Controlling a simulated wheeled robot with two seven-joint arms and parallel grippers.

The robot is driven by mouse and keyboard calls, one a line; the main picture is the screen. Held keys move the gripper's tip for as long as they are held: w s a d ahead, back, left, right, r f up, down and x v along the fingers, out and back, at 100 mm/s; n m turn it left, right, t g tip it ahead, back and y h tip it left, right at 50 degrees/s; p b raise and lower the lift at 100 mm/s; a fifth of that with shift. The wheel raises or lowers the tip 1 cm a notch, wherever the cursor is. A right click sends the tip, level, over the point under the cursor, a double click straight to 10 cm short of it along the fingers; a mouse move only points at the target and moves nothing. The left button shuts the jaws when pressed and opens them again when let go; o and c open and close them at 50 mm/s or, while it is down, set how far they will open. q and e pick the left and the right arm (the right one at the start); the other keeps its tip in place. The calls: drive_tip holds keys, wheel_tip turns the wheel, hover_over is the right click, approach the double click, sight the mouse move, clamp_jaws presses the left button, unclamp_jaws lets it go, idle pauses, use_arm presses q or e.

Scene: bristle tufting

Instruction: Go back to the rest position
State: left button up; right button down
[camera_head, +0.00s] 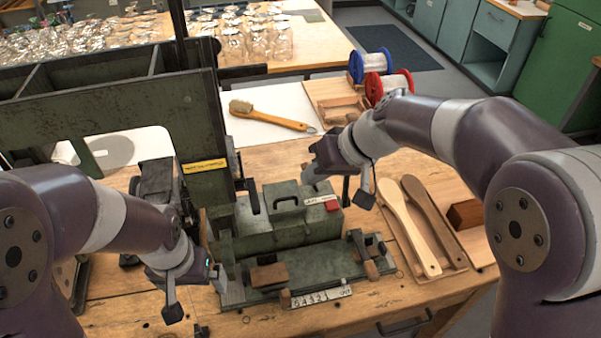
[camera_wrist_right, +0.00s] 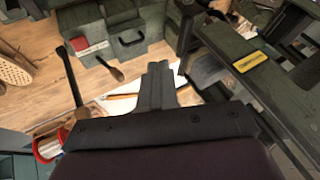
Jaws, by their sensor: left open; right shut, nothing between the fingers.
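My left gripper (camera_head: 217,280) is at the left side of the green tufting machine (camera_head: 300,240), low over the bench, with its fingers apart and empty. My right gripper (camera_head: 312,176) is above the back of the machine's box-shaped housing, near its red label. In the right wrist view its fingers (camera_wrist_right: 159,75) are together with nothing between them. The machine's housing (camera_wrist_right: 115,30) shows at the top of that view. A small wooden block (camera_head: 269,276) sits on the machine's front bed.
Wooden brush handles (camera_head: 408,225) lie in a tray at the right. A brush (camera_head: 268,115) lies on a white sheet behind the machine. Blue (camera_head: 370,64) and red (camera_head: 388,84) spools stand at the back. A tall green frame (camera_head: 110,110) rises at the left. The front bench edge has bare wood.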

drive_tip(key=s+d+f+m+g+h, duration=0.2)
drive_tip(key=s+d+f+h, duration=0.4)
drive_tip(key=s+d+f, duration=0.7)
drive_tip(key=shift+s+d+m+h, duration=0.3)
drive_tip(key=shift+s+d+m, duration=0.15)
drive_tip(key=shift+d+m, duration=0.3)
